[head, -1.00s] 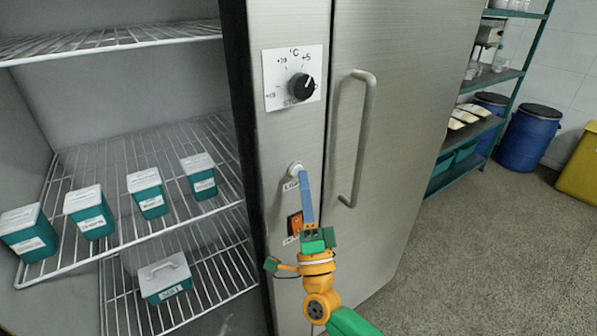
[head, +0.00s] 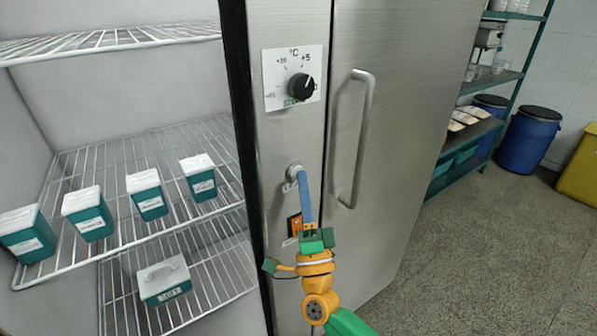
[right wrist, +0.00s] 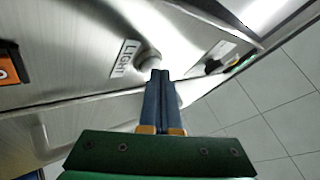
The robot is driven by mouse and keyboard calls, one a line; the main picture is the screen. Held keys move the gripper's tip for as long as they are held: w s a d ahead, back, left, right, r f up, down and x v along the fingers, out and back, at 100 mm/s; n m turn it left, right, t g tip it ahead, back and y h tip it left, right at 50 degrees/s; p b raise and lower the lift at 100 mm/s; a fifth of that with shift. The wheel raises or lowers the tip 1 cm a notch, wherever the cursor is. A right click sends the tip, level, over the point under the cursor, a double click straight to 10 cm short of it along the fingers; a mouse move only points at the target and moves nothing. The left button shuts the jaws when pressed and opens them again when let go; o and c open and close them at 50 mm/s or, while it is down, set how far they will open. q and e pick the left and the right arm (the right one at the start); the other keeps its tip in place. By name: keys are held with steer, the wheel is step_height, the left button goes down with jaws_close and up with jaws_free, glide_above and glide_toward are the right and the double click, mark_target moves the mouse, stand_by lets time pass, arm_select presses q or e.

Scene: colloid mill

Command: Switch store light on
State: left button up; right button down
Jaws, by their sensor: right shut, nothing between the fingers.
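The round light button (head: 294,171) is on the steel post of the store, below the temperature dial (head: 302,86). In the right wrist view the button (right wrist: 149,58) is beside a label (right wrist: 125,58) reading LIGHT. My right gripper (head: 300,177) is shut and empty, its blue fingertips at the button and seemingly touching it. In the right wrist view the closed fingertips (right wrist: 160,75) cover part of the button. The store's interior (head: 150,90) looks lit. My left gripper is not in view.
An orange switch (head: 294,225) is below the button, beside my fingers. A vertical door handle (head: 357,140) stands close to their right. Wire shelves (head: 120,160) with several teal boxes are at left. A rack, blue drums (head: 530,138) and open floor are at right.

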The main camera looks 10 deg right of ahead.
steer(key=shift+s, duration=0.15)
steer(key=s+p, duration=0.1)
steer(key=s+d+p, duration=0.1)
steer(key=s, duration=0.1)
steer(key=s+d+p, duration=0.1)
steer(key=s, duration=0.1)
steer(key=shift+s, duration=0.25)
